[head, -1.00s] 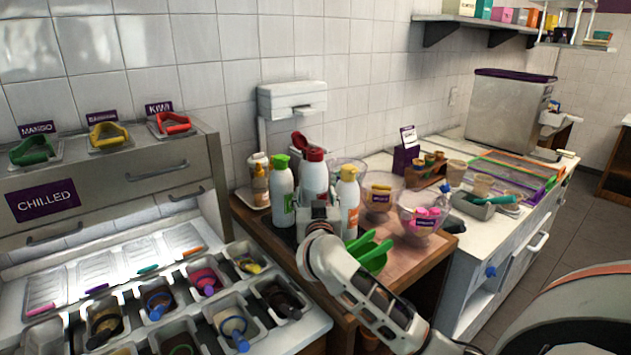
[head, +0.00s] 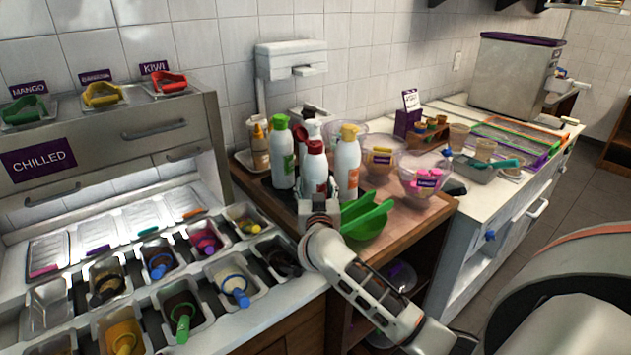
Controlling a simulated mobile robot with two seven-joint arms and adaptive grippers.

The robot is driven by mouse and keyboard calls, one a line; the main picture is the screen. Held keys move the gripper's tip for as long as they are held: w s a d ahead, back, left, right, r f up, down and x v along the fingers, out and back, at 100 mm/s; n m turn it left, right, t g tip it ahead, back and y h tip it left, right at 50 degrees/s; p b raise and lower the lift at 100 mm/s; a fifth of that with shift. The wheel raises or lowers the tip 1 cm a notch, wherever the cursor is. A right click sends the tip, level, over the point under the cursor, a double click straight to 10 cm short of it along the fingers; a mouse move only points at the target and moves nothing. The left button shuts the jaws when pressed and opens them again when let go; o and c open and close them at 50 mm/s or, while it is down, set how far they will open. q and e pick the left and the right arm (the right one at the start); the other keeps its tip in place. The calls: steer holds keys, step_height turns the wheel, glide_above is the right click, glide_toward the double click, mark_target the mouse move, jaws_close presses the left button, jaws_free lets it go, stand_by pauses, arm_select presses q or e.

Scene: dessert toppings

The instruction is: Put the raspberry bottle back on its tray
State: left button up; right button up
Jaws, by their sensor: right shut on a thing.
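The raspberry bottle (head: 314,172) is white with a dark red cap and label. It is upright between the green-capped bottle (head: 282,160) and the yellow-capped bottle (head: 347,165), slightly nearer to me. My right gripper (head: 318,203) is shut on its lower part and hides its base. A dark tray (head: 262,184) lies under the bottle group; its rim shows at the left. I cannot tell whether the raspberry bottle touches the tray. My left gripper is not in view.
Clear bowls, one holding pink pieces (head: 424,180), stand farther right on the wooden counter (head: 410,228). The topping bins (head: 183,308) are at the left.

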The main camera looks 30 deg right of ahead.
steer(key=shift+r, duration=0.3)
steer(key=o, duration=1.1)
steer(key=shift+f, duration=0.3)
steer(key=shift+c, duration=0.2)
steer(key=shift+s+r, duration=0.1)
steer(key=p+v, duration=0.1)
steer(key=v, duration=1.1)
